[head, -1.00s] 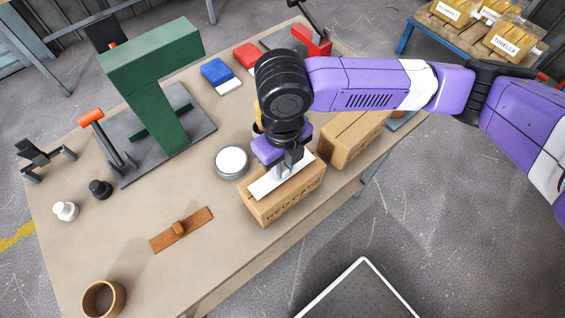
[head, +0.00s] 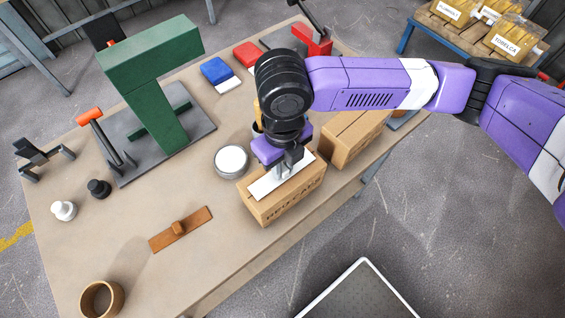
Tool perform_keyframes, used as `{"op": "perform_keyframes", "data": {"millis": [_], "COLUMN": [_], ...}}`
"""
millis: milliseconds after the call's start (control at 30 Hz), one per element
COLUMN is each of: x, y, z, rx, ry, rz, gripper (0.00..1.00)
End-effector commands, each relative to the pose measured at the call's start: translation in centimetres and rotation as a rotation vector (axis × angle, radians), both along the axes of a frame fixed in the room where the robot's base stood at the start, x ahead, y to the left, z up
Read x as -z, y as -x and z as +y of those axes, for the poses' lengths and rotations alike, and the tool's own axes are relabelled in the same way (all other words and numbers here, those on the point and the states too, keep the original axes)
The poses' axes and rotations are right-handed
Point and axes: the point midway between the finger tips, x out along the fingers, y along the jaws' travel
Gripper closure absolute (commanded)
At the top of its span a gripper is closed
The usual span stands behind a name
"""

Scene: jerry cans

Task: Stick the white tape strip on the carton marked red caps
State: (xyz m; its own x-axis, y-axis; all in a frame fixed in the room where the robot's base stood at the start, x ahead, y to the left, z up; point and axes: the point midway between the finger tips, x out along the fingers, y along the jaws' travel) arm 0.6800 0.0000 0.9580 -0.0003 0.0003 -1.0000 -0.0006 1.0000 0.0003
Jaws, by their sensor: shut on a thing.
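My gripper (head: 283,172) points down over the front carton and is shut on the white tape strip (head: 264,186). The strip lies flat along the top of this carton (head: 287,205), touching it or just above it; I cannot tell which. A second brown carton (head: 352,138) stands behind and to the right, with no print that I can read. My wrist hides part of the strip and the carton's far edge.
A round tin (head: 231,160) stands just left of the front carton. A green press (head: 155,95) rises at the back left. The table's front edge is close to the carton.

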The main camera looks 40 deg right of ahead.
Motion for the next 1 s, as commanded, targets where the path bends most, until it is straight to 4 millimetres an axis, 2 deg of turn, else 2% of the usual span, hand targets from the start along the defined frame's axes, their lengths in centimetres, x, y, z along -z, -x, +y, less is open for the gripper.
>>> {"op": "perform_keyframes", "data": {"millis": [433,467,567,867,1000], "x": [0.4,0.4,0.4,0.4,-0.6], "y": [0.0,0.0,0.0,0.0,-0.1], "z": [0.0,0.0,0.0,0.0,0.0], "rx": [0.000,0.000,0.000,0.000,-0.001], "ry": [0.000,0.000,0.000,0.000,0.000], "rz": [0.000,0.000,0.000,0.000,-0.002], "gripper": [1.00,0.75,0.56,0.56,0.56]}}
